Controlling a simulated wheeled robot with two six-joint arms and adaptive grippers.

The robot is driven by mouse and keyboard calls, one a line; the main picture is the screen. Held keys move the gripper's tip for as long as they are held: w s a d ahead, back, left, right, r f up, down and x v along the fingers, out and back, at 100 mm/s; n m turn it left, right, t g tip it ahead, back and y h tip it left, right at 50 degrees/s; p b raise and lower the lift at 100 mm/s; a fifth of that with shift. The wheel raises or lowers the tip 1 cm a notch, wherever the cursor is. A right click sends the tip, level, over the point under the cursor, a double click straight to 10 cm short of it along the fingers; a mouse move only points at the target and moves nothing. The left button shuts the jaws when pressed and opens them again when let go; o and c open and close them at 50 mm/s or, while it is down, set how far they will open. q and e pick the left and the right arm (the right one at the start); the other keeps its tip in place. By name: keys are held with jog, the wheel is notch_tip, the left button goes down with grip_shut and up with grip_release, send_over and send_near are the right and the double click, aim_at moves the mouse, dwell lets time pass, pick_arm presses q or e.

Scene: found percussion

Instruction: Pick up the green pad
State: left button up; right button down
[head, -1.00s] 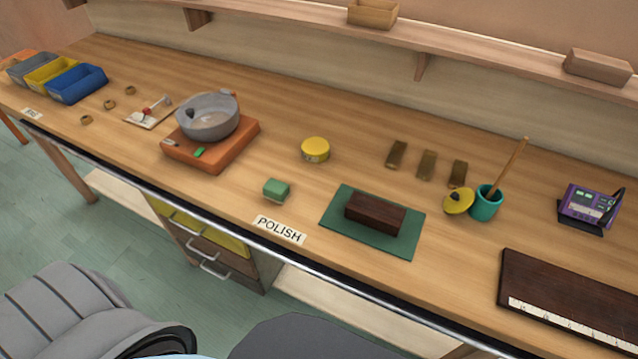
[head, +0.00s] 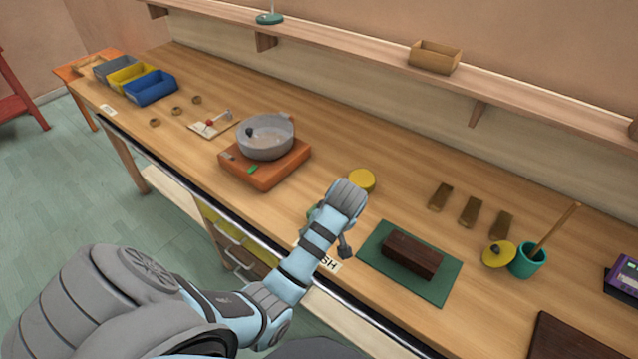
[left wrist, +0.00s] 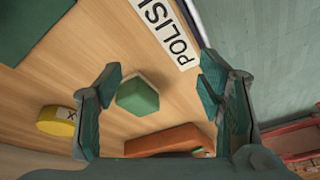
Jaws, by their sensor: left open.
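The green pad (left wrist: 138,96) is a small green block on the wooden bench near the POLISH label (left wrist: 166,32). In the left wrist view it appears between the fingers of my left gripper (left wrist: 158,84), closer to the left finger. The gripper is open and empty, and the pad looks to lie beyond the fingertips, apart from them. In the head view my left arm reaches over the bench and mostly or wholly hides the pad. My right gripper is in neither view.
A green mat (head: 374,264) with a dark wood block (head: 412,254) lies right of the arm. A yellow tin (head: 362,180) is just behind. A grey bowl (head: 265,138) sits on an orange base (head: 265,176) to the left. A brush stands in a teal cup (head: 528,260).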

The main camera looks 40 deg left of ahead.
pick_arm(q)
jog(key=w+a+r+n+g, duration=0.1)
jog(key=w+r+n, duration=0.5)
jog(key=w+r, duration=0.25)
jog(key=shift+y, duration=0.3)
jog(key=b+x, duration=0.1)
jog(key=x, duration=0.3)
jog(key=s+b+x, duration=0.1)
jog(key=b+x, duration=0.1)
jog(key=x, duration=0.3)
jog(key=b+x, duration=0.1)
jog(key=x, duration=0.3)
jog(key=shift+s+a+f, duration=0.25)
jog(key=shift+s+a, duration=0.05)
jog(key=shift+a, duration=0.2)
jog(key=c, duration=1.3)
jog(key=shift+r, duration=0.15)
